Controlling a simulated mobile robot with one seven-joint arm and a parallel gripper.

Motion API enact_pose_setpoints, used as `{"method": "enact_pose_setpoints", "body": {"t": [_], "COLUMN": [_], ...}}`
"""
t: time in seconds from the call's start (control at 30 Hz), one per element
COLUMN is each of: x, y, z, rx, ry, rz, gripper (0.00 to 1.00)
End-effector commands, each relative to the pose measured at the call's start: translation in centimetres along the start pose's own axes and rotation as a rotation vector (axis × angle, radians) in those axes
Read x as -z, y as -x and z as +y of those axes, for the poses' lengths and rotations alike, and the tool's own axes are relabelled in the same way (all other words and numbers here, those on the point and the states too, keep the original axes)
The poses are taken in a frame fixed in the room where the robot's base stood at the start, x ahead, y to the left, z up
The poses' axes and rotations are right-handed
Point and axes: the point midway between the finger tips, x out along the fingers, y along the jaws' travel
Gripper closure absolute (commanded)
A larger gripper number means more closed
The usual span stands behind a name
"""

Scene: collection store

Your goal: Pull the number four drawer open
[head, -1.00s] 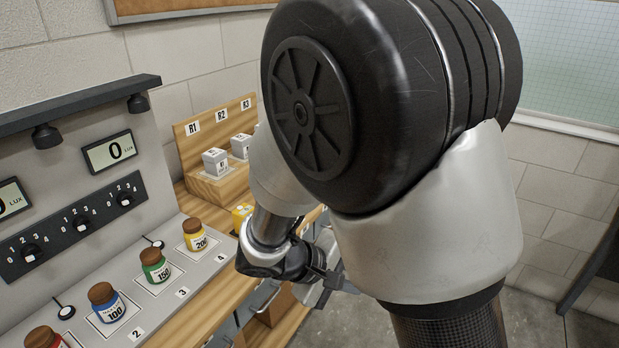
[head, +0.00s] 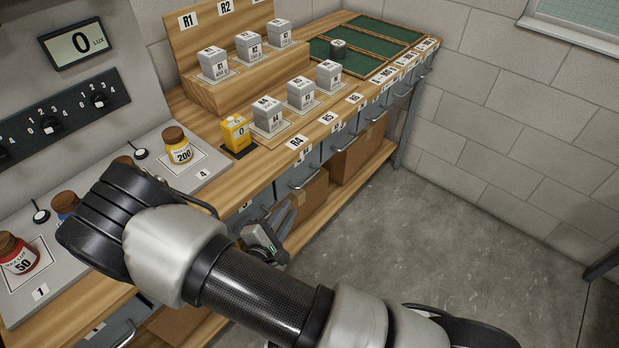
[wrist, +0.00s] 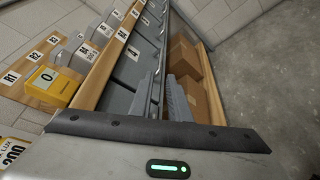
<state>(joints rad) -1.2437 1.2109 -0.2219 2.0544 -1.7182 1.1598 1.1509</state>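The workbench has a row of grey drawers under its top, with metal bar handles. My gripper (head: 282,216) is low in front of the drawers, below the bench edge. In the wrist view my gripper (wrist: 162,100) has its two fingers apart and empty, close to the drawer fronts (wrist: 130,70). I cannot tell whether a finger touches a handle.
Cardboard boxes (head: 358,150) stand on the shelf below the drawers. The floor (head: 430,220) to the right is clear.

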Motion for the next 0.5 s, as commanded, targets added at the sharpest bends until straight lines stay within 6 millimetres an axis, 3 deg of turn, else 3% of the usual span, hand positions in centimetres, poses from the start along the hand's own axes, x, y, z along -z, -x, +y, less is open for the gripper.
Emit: {"method": "enact_pose_setpoints", "body": {"t": [0.5], "x": [-0.1], "y": [-11.1], "z": [-0.1], "rx": [0.001], "ry": [-0.001], "rz": [-0.005], "gripper": [0.84]}}
